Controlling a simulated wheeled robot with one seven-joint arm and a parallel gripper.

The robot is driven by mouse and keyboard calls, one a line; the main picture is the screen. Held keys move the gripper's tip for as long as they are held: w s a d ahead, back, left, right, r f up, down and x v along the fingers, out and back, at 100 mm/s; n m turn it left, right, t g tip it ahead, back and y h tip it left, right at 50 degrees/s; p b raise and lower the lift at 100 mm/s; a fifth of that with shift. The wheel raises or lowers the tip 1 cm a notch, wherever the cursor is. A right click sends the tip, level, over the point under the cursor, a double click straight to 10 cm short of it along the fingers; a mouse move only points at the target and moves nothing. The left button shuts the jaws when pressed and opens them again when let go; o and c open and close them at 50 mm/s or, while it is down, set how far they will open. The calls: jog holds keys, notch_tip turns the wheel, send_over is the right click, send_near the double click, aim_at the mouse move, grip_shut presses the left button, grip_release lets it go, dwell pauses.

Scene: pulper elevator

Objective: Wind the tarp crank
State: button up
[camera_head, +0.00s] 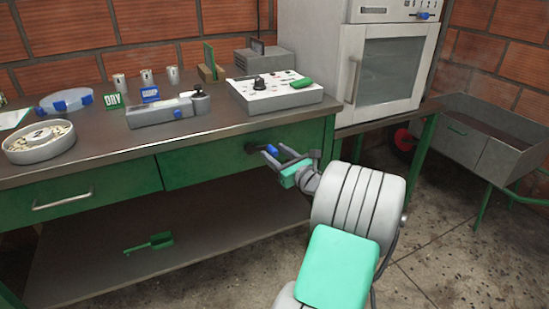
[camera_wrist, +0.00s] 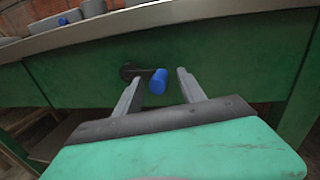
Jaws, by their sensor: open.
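A small crank with a dark arm (camera_head: 256,147) and a blue handle (camera_head: 272,150) sits on the green front panel under the bench top. In the wrist view the blue handle (camera_wrist: 158,82) points out toward me from the dark crank arm (camera_wrist: 133,72). My gripper (camera_head: 292,157) is open in front of the crank. In the wrist view my gripper (camera_wrist: 156,84) has its fingers spread on either side of the handle, with space between handle and fingers. I cannot tell whether the fingertips reach as far as the handle. No tarp can be made out.
The bench top (camera_head: 215,123) overhangs just above the crank. It holds a control box (camera_head: 275,95), a grey measuring device (camera_head: 165,110) and a round dish (camera_head: 40,141). A white oven (camera_head: 385,75) stands right of the bench. A green drawer (camera_head: 70,195) is at left.

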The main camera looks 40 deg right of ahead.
jog(key=shift+w, duration=0.4)
jog(key=shift+c, duration=0.2)
grip_shut()
dwell(1.0)
